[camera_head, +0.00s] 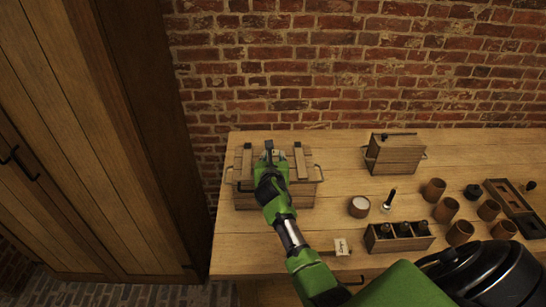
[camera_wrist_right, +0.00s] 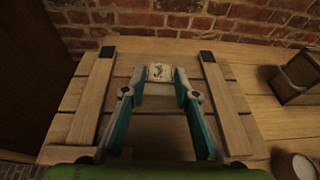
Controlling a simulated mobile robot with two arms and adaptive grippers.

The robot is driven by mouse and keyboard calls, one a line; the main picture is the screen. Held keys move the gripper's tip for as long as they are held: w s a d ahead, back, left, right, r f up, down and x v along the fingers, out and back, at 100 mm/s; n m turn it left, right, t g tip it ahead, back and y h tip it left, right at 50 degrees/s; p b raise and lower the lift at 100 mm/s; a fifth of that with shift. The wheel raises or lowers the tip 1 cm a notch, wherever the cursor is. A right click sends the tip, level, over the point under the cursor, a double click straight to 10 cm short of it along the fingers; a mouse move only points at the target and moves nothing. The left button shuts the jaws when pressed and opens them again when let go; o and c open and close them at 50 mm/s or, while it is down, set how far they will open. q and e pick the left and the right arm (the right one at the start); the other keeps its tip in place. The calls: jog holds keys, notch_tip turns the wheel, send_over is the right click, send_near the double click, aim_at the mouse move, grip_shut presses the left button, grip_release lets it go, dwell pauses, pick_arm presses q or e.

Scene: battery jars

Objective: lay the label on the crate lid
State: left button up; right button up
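The wooden crate (camera_head: 244,199) stands at the left end of the table, with two battens across its plank lid (camera_wrist_right: 234,101). My right gripper (camera_wrist_right: 161,73) is above the lid, between the battens; it also shows in the head view (camera_head: 269,150). A small cream label (camera_wrist_right: 160,72) with a dark mark sits between its fingertips. The fingers meet the label's two side edges, so the gripper looks shut on it. Whether the label touches the lid is hard to tell. My left gripper is not in view.
A smaller wooden box (camera_head: 395,158) stands right of the crate. A white-topped jar (camera_head: 359,207), a bottle rack (camera_head: 399,238) and several brown cups (camera_head: 434,190) fill the right. A written card (camera_head: 341,247) lies near the front edge.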

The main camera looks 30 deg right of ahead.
jog(key=o, duration=0.3)
jog(key=v, duration=1.2)
jog(key=shift+s+f, duration=0.1)
